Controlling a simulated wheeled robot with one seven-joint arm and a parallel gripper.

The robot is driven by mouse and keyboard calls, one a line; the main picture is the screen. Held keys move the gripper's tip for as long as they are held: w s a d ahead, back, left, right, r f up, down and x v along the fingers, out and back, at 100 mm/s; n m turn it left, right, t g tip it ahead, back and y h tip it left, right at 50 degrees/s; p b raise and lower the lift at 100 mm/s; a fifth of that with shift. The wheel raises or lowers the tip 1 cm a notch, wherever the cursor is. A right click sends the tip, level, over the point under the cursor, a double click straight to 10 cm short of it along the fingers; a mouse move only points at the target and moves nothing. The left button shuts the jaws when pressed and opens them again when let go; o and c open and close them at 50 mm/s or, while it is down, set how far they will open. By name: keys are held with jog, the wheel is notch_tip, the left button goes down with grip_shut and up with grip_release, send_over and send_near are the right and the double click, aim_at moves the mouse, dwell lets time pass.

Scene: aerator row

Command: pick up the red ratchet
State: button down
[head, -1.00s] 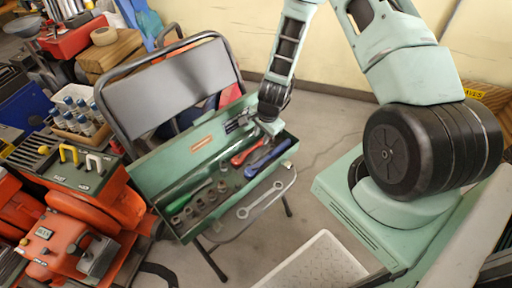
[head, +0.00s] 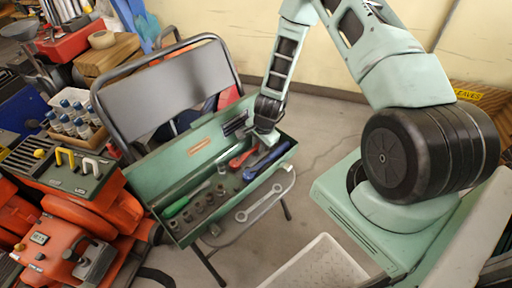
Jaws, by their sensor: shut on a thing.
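The red ratchet (head: 240,159) is in the right part of the open green toolbox, its red handle pointing to the lower left in the head view. My gripper (head: 266,138) reaches down into the toolbox at the ratchet's upper right end and is shut on it. The fingers and wrist hide that end, so the exact grip is hard to see. The ratchet still appears low in the box, and I cannot tell whether it is clear of the floor of the box. A blue-handled tool (head: 268,161) lies close beside it on the right.
The green toolbox (head: 160,170) rests on a folding chair (head: 165,95). It also holds a green-handled screwdriver (head: 180,204) and several sockets (head: 198,206). A wrench (head: 258,203) lies along the front. Orange machines (head: 75,240) stand at the left.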

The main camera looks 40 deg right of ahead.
aim_at(258, 144)
notch_tip(258, 144, up, 13)
jog(key=p, duration=0.5)
